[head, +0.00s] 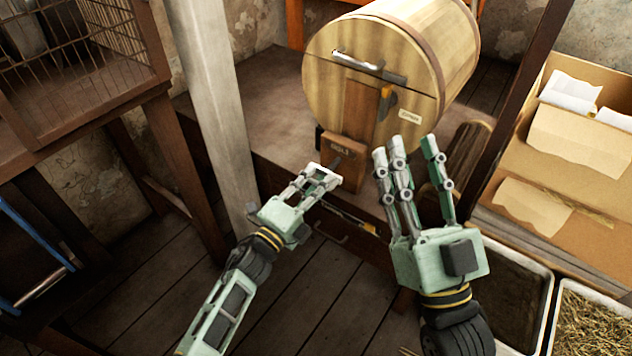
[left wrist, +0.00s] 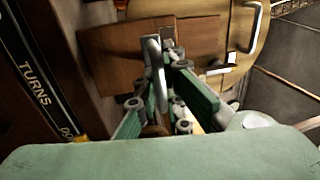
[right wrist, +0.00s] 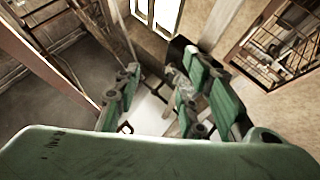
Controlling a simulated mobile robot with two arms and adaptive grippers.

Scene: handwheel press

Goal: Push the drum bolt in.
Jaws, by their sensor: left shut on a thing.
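The wooden drum (head: 340,90) lies on its side on a dark wooden stand. Below its round face is a brown block marked BOLT (head: 345,150). My left gripper (head: 322,178) is at that block, shut on the bolt's grey metal handle. The bent handle (left wrist: 153,62) stands up between the green fingers in the left wrist view. The fingers hide the bolt's lower part, and I cannot tell how deep it sits. My right gripper (head: 412,152) is open and empty, in front of the drum and to the right of the left gripper.
A pale post (head: 215,110) stands left of the drum, with a wire cage (head: 75,50) beyond it. A cardboard box (head: 570,160) with papers is at the right, above a tray of straw (head: 590,325). The floor in front is mostly clear.

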